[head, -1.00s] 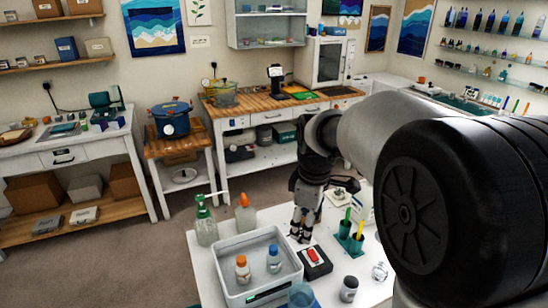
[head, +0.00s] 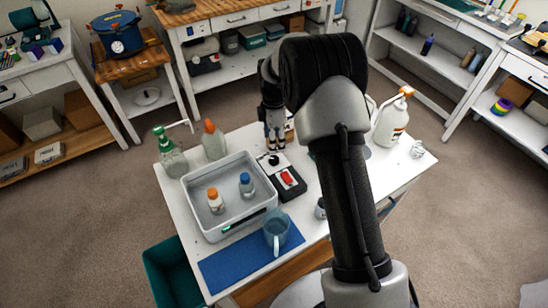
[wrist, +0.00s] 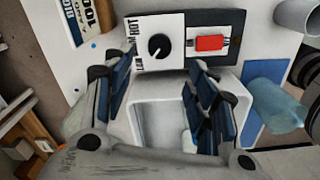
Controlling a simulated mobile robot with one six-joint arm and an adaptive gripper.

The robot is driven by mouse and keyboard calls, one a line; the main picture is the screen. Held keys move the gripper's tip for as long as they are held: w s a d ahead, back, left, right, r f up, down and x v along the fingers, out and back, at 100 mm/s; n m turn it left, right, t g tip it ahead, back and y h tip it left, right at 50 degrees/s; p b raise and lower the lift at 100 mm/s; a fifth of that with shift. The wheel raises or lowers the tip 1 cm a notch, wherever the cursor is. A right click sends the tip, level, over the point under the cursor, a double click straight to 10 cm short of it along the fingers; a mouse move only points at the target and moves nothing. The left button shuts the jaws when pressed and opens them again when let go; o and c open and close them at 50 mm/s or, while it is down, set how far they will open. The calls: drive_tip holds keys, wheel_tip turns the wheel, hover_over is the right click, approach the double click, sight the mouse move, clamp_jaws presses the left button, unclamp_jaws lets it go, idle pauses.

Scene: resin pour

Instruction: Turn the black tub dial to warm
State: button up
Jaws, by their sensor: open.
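The black round dial (wrist: 158,46) sits on a white panel (wrist: 170,28) in the wrist view. A pale pointer mark on it points to the lower left in that view. "HOT" reads at the panel's upper left; another label lower down is too small to read. The dial also shows as a small black knob in the head view (head: 274,160), beside the grey-white tub (head: 193,225). My gripper (wrist: 158,72) is open and empty, its fingers spread either side below the dial in the wrist view. In the head view my gripper (head: 275,146) points down just behind the dial.
A red switch (head: 287,177) on a black base sits beside the dial. The tub holds an orange-capped bottle (head: 215,201) and a blue-capped bottle (head: 246,184). A blue jug (head: 277,235) stands on a blue mat (head: 232,270).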

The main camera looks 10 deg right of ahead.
sight(274, 158)
wheel_tip(274, 158, down, 9)
drive_tip(key=shift+f+b, duration=0.2)
drive_tip(key=shift+b, duration=0.7)
drive_tip(key=shift+c, duration=0.3)
drive_tip(key=c, duration=1)
drive_tip(key=shift+c, duration=0.3)
drive_tip(key=shift+m, duration=0.4)
drive_tip(key=m, duration=0.4)
drive_tip(key=shift+m, duration=2.5)
